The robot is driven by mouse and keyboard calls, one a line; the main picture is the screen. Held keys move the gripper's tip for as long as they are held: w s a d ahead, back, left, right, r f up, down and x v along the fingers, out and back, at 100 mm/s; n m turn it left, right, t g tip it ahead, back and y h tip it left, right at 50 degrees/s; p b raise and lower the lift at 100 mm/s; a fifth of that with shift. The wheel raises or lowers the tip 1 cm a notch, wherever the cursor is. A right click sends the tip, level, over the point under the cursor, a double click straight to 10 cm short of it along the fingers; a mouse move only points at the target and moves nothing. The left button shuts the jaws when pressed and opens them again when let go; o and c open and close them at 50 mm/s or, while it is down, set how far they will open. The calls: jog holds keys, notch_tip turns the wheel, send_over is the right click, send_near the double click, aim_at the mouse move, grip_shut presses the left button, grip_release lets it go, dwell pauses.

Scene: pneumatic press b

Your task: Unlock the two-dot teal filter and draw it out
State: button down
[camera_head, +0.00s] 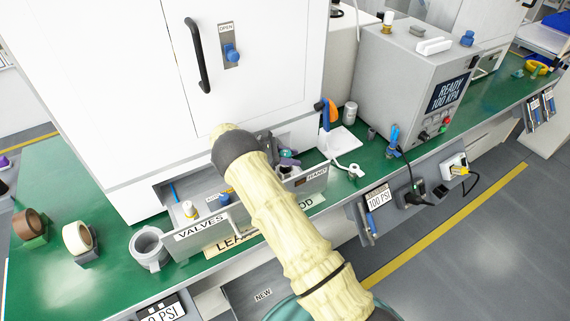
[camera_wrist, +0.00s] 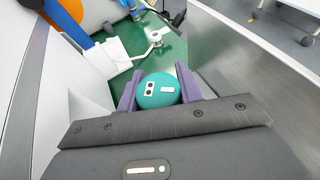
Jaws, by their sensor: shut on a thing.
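In the head view, my gripper (camera_head: 288,157) is over the right part of the open drawer area, close to the front labelled HAND (camera_head: 317,174). My arm hides much of that area. The filter's underside and whatever it is joined to are hidden.
An open drawer labelled VALVES (camera_head: 200,228) holds small parts. A grey cup (camera_head: 148,247) and tape rolls (camera_head: 77,238) stand to the left. A white fitting (camera_head: 351,169) lies on the green bench at right, near a grey READY 100 KPA box (camera_head: 405,85). The white cabinet rises behind.

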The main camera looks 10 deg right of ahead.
aim_at(290, 151)
jog(key=shift+w+a+r+p, duration=0.15)
jog(key=shift+r+p, duration=0.4)
jog(key=shift+r, duration=0.5)
jog(key=shift+w+d+r+p, duration=0.1)
jog(key=shift+r+p, duration=0.45)
jog(key=shift+r, duration=0.5)
jog(key=shift+s+r, duration=0.1)
jog(key=shift+r, duration=0.2)
